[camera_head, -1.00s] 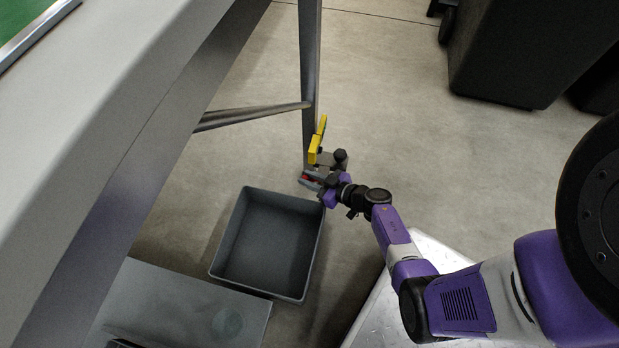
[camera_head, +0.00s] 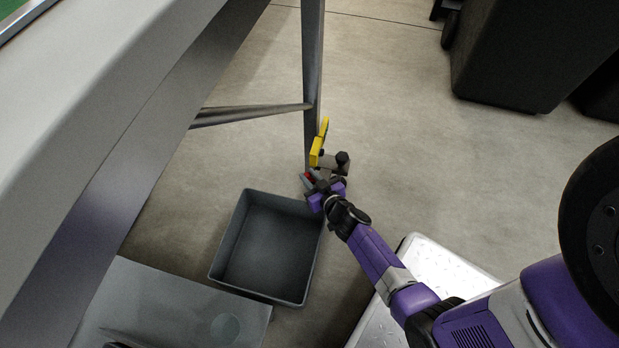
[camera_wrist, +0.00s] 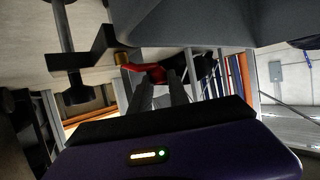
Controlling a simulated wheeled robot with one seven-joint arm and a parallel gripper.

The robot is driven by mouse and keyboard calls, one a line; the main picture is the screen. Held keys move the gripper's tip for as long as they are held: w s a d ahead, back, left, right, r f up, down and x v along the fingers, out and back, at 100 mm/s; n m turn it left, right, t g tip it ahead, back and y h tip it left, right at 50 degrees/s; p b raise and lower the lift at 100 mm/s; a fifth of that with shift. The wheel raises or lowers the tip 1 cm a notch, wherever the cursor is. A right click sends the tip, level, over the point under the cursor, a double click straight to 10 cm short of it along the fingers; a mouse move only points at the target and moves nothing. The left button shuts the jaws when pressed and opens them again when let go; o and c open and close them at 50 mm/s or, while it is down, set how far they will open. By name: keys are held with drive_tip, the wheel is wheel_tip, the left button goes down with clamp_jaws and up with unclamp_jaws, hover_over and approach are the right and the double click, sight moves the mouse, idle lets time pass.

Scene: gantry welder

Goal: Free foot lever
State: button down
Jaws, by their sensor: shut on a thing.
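My gripper (camera_head: 312,187) is low by the foot of the grey metal leg, its jaws shut on a small red piece (camera_head: 309,177). In the wrist view my two fingers (camera_wrist: 162,92) reach up to the red piece (camera_wrist: 150,72); a dark part (camera_wrist: 202,66) lies beside it. Just above my gripper in the head view, a yellow bar (camera_head: 317,151) stands against the leg, with a grey bracket and black knob (camera_head: 342,158) beside it. I cannot tell which part is the foot lever, nor whether the red piece is joined to the bracket.
An empty grey bin (camera_head: 269,246) stands on the floor just left of and below my gripper. The leg (camera_head: 312,60) has a side brace (camera_head: 250,115) under the pale gantry beam (camera_head: 110,90). A grey box (camera_head: 165,305) lies lower left.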

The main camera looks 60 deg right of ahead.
drive_tip(key=c, duration=1.3)
unclamp_jaws()
drive_tip(key=shift+o, duration=0.2)
drive_tip(key=p+v, duration=0.3)
drive_tip(key=v, duration=0.4)
drive_tip(key=shift+s+r+p, duration=0.2)
drive_tip(key=shift+s+p, duration=0.1)
drive_tip(key=shift+s, duration=0.05)
